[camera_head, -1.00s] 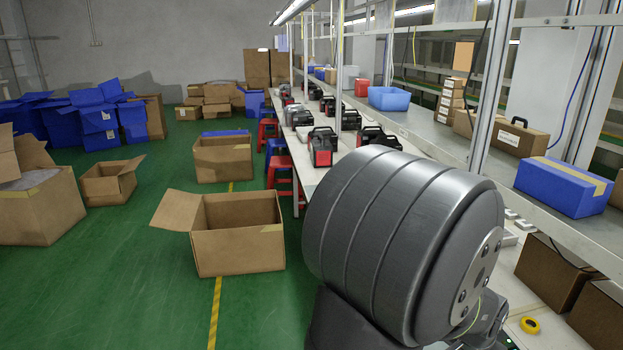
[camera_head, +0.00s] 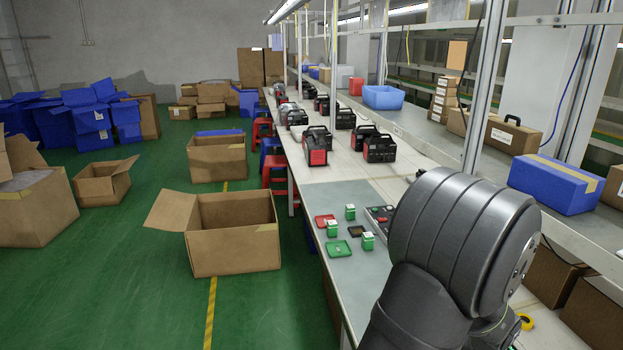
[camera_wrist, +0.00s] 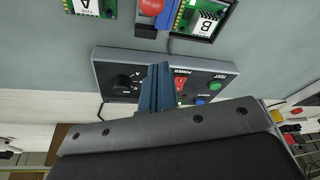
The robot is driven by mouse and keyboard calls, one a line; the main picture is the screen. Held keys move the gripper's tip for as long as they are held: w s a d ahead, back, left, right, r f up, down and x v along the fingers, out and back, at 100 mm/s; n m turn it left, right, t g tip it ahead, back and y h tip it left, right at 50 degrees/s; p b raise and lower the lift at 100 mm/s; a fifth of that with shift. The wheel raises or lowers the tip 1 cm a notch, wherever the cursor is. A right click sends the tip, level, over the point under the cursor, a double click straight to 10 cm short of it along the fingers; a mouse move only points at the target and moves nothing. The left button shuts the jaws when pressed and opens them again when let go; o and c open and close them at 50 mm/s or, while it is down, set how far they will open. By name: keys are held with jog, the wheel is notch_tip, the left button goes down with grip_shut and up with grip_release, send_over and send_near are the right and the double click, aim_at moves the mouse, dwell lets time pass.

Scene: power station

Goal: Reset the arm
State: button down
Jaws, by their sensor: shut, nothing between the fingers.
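My gripper (camera_wrist: 155,88) shows in the wrist view as blue fingers closed together with nothing between them. The fingers overlap the view of a grey control box (camera_wrist: 108,68) with a black knob, a red power switch and a green test button; I cannot tell if they touch it. The control box also shows in the head view (camera_head: 376,213), partly behind my arm. My gripper is hidden there by my grey arm. A board marked A (camera_wrist: 92,8) and a board marked B (camera_wrist: 205,22) lie beyond the box in the wrist view.
Black-and-red power units (camera_head: 317,146) stand farther along. A blue box (camera_head: 556,184) is on the shelf at right. Open cartons (camera_head: 235,252) stand on the floor left.

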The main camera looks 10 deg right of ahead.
jog(key=d+f, duration=0.1)
jog(key=d+f+y, duration=0.1)
jog(key=shift+s+f, duration=0.3)
jog(key=shift+f, duration=0.05)
jog(key=shift+d+f+y, duration=0.25)
jog(key=shift+d+y, duration=0.1)
jog(key=shift+y, duration=0.3)
jog(key=shift+d+f+y, duration=0.25)
jog(key=shift+d+y, duration=0.1)
jog(key=shift+y, duration=0.3)
jog(key=d, duration=0.1)
jog(key=w+d, duration=0.2)
jog(key=shift+d+f, duration=0.25)
jog(key=shift+d, duration=0.05)
notch_tip(320, 180, up, 9)
jog(key=s, duration=0.1)
jog(key=shift+s+d, duration=0.15)
jog(key=shift+s, duration=0.2)
jog(key=shift+r, duration=0.1)
